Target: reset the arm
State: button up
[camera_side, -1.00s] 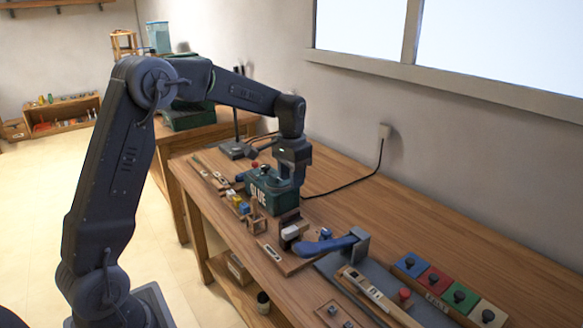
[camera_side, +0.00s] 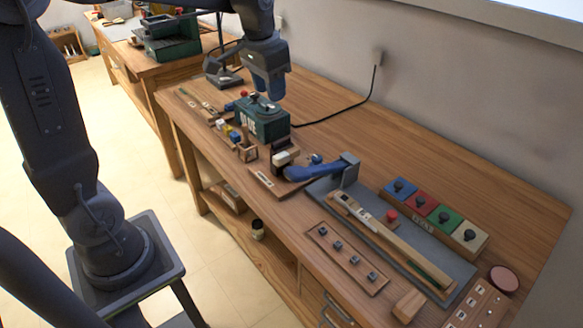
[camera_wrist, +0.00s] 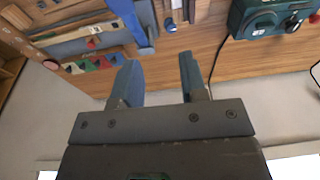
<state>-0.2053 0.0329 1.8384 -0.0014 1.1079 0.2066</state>
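My gripper (camera_side: 270,88) hangs above the workbench, over the back of a green box (camera_side: 262,122). Its blue-grey fingers point down and look clear of the box. In the wrist view my gripper (camera_wrist: 157,65) has its two fingers spread apart with nothing between them. The green box with its dark knobs (camera_wrist: 272,20) shows at the upper right there.
Blue, red, green and cream blocks with knobs (camera_side: 432,215) sit at the back right. A black cable (camera_side: 360,102) runs to the wall. Bare bench top lies along the wall.

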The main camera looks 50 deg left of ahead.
jog(key=s+d+t, duration=0.2)
jog(key=s+d, duration=0.2)
jog(key=s, duration=0.5)
jog(key=s+d+t, duration=0.1)
jog(key=s+d, duration=0.3)
jog(key=s, duration=0.5)
jog(key=shift+f+t, duration=0.4)
jog(key=shift+f, duration=0.05)
jog(key=shift+o, duration=0.4)
dwell(0.8)
